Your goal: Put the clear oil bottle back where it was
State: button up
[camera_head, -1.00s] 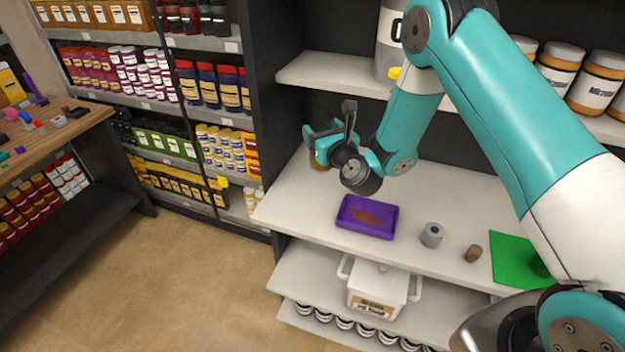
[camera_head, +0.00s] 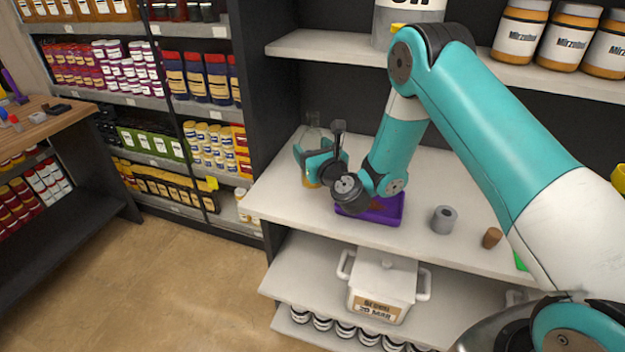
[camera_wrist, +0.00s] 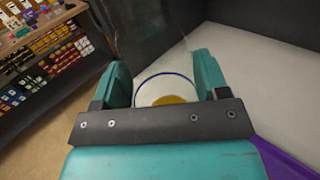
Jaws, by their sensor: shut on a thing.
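The clear oil bottle (camera_head: 312,132) is upright at the left end of the white shelf board, with amber oil low in it. My gripper (camera_head: 313,163) is shut on the bottle, its teal fingers on either side of the body. In the wrist view the bottle (camera_wrist: 165,90) shows between the two fingers (camera_wrist: 163,88), with a dark blue ring and the amber oil. The fingers and wrist hide part of the bottle in the head view. I cannot tell whether its base touches the board.
A purple tray (camera_head: 388,212) lies just right of my wrist. A grey cylinder (camera_head: 444,219) and a brown cork-like piece (camera_head: 492,237) stand further right. A white pot (camera_head: 382,287) is on the shelf below. A dark upright panel (camera_head: 268,100) bounds the left side.

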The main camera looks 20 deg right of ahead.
notch_tip(320, 180, down, 5)
jog(key=b, duration=0.4)
jog(key=shift+r, duration=0.25)
jog(key=shift+f, duration=0.2)
jog(key=o, duration=1.1)
